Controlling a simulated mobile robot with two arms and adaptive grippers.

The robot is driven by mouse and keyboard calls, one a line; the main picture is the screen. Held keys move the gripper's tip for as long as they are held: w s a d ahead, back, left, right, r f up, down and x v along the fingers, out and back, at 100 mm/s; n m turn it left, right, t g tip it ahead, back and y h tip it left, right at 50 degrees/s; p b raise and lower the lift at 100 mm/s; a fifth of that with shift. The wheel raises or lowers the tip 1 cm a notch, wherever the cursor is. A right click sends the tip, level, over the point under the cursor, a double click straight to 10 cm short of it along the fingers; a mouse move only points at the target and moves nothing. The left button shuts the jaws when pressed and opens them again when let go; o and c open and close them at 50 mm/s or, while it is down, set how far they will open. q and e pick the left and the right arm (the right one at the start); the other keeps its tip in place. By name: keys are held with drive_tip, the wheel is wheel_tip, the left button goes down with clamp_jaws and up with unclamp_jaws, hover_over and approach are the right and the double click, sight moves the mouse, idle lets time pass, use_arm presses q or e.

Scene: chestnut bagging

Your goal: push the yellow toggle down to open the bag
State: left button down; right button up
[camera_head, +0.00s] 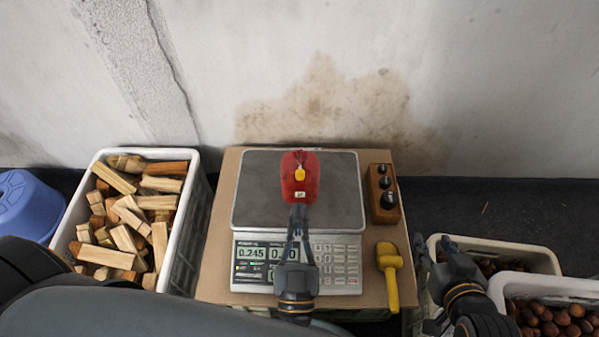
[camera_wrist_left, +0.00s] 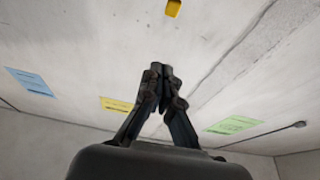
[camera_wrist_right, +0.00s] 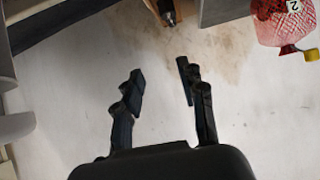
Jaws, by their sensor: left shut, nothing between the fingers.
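The red bag (camera_head: 301,197) stands on the metal pan of the scale (camera_head: 248,190). The yellow toggle (camera_head: 300,174) is at its upper middle. In the left wrist view the toggle (camera_wrist_left: 173,8) is beyond the shut fingertips (camera_wrist_left: 160,68). My right gripper (camera_head: 434,246) is open and empty, right of the scale; it also shows open (camera_wrist_right: 160,70).
A white crate of wood pieces (camera_head: 188,205) stands left. A wooden block with weights (camera_head: 383,193) and a yellow scoop (camera_head: 389,275) lie right of the scale. Crates (camera_head: 500,250) (camera_head: 545,284) with chestnuts stand right. A blue stool (camera_head: 25,205) is far left. The wall is behind.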

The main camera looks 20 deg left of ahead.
use_arm(q)
wheel_tip(320, 180, up, 3)
drive_tip(key=b, duration=0.1)
hover_over(299, 179)
drive_tip(key=s, duration=0.2)
drive_tip(key=shift+d, duration=0.35)
drive_tip(key=f, duration=0.1)
drive_tip(key=f+b, duration=0.2)
drive_tip(key=shift+w+f, duration=0.2)
drive_tip(key=shift+w, duration=0.05)
drive_tip(key=shift+a+f, duration=0.1)
drive_tip(key=shift+f, duration=0.1)
use_arm(e)
drive_tip(key=w+a+r+t+y, duration=0.1)
drive_tip(key=w+r+t, duration=0.1)
drive_tip(key=r+t, duration=0.2)
drive_tip(key=w+a+r+t+y, duration=0.1)
drive_tip(key=r+t, duration=0.4)
drive_tip(key=r, duration=0.5)
drive_tip(key=shift+w+a+y, duration=0.4)
drive_tip(key=shift+w+a, duration=0.25)
drive_tip(key=shift+w, duration=0.05)
use_arm(q)
drive_tip(key=shift+s+f+b, duration=0.1)
drive_tip(key=shift+f+b, duration=0.25)
drive_tip(key=shift+f, duration=2.45)
use_arm(e)
drive_tip(key=shift+s+r, duration=0.15)
drive_tip(key=shift+r, duration=0.25)
